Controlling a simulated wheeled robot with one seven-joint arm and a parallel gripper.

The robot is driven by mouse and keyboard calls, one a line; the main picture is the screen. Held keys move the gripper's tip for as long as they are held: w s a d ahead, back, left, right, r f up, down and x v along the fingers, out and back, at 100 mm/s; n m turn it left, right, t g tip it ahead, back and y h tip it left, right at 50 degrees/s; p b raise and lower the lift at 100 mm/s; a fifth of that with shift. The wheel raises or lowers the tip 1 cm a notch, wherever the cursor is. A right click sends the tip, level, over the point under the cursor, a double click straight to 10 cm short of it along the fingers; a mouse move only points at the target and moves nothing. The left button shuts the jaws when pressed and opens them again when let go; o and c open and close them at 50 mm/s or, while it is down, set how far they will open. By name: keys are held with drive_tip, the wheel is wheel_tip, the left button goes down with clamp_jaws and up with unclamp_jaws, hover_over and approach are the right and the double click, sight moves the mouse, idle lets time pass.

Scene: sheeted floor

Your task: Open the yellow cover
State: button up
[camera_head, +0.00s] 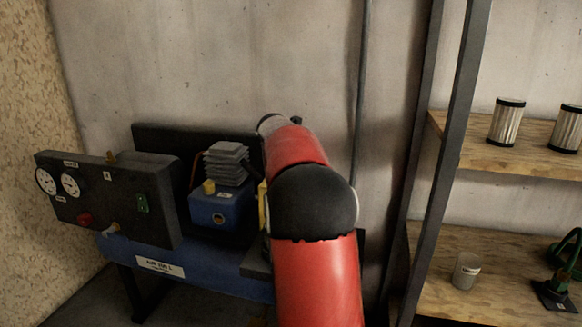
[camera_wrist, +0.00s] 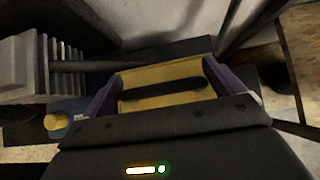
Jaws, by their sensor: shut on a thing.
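The yellow cover (camera_wrist: 135,105) lies between my fingers in the wrist view. It is a yellow panel with a long dark slot or bar across its middle. My gripper (camera_wrist: 160,86) is shut on it, one purple finger at its left side and one at its right. In the camera_head view only a thin strip of the yellow cover (camera_head: 263,206) shows beside my red and black arm. My arm hides the rest of it and my gripper there. I cannot tell how far the cover is tilted.
A blue compressor (camera_head: 221,205) with a grey finned head (camera_head: 228,163) stands left of my arm. A dark gauge panel (camera_head: 118,196) is at far left. A shelf post (camera_head: 443,165) and wooden shelves (camera_head: 540,150) with metal canisters stand to the right. A concrete wall (camera_head: 215,65) is behind.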

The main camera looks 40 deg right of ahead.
drive_tip(key=shift+f, duration=0.25)
drive_tip(key=o, duration=1)
drive_tip(key=shift+o, duration=0.2)
drive_tip(key=shift+r, duration=0.15)
drive_tip(key=shift+s+a+r, duration=0.15)
drive_tip(key=shift+a+r, duration=0.1)
drive_tip(key=shift+r, duration=0.05)
drive_tip(key=v, duration=0.6)
drive_tip(key=shift+s+a+r, duration=0.25)
